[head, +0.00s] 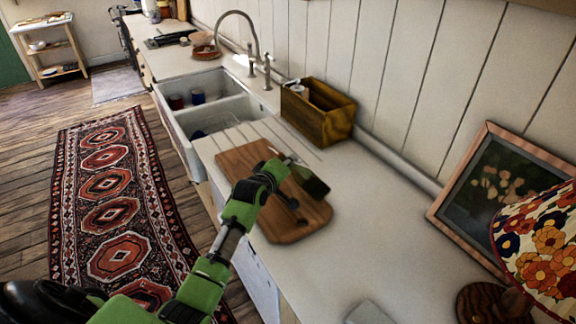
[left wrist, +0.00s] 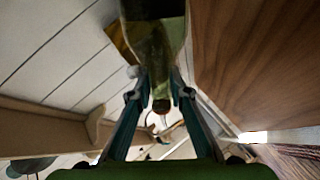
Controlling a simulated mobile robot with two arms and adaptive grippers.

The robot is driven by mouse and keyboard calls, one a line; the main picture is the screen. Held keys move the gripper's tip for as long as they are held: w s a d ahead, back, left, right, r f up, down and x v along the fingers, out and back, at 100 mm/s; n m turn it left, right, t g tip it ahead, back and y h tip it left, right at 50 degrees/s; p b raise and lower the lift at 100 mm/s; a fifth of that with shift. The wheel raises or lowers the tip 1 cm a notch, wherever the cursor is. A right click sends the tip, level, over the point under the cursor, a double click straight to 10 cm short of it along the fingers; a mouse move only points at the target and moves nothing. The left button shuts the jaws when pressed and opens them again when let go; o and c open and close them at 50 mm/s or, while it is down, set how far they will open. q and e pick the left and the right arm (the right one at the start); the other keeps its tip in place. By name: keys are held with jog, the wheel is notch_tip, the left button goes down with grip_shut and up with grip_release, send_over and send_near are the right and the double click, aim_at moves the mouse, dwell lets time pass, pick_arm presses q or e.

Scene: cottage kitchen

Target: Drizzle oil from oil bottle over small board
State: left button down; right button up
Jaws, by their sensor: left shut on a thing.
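The small board (head: 232,160) is a brown wooden board lying flat on the counter to the right of the sink. It fills the right of the left wrist view (left wrist: 245,65). My left gripper (head: 288,166) is over the board, shut on the oil bottle (head: 313,184). The bottle is dark green glass and is tilted, with its body towards the right in the head view. In the left wrist view the bottle (left wrist: 155,38) shows between the fingers of the left gripper (left wrist: 157,88). I cannot see any oil flowing. My right gripper is not in view.
A wooden box (head: 318,122) stands against the wall behind the board. The white sink (head: 178,122) and tap (head: 256,62) are at the left. A framed picture (head: 497,195) and floral lamp (head: 540,240) stand at the right. The counter right of the board is mostly clear.

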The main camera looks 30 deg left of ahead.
aim_at(290, 191)
pick_arm(q)
jog(key=shift+d+f+b, duration=0.15)
jog(key=shift+b, duration=0.15)
jog(key=shift+f+n, duration=0.25)
jog(key=shift+n, duration=0.05)
jog(key=shift+d+f+h+b, duration=0.1)
jog(key=shift+f+h+b, duration=0.4)
jog(key=shift+b, duration=0.1)
jog(key=shift+d+f+n+b, duration=0.1)
jog(key=shift+f+n+b, duration=0.15)
jog(key=shift+n+b, duration=0.15)
jog(key=shift+f+n+h+b, duration=0.4)
jog(key=shift+f+n+b, duration=0.1)
jog(key=shift+f+b, duration=0.5)
dwell(0.6)
jog(key=shift+r, duration=0.15)
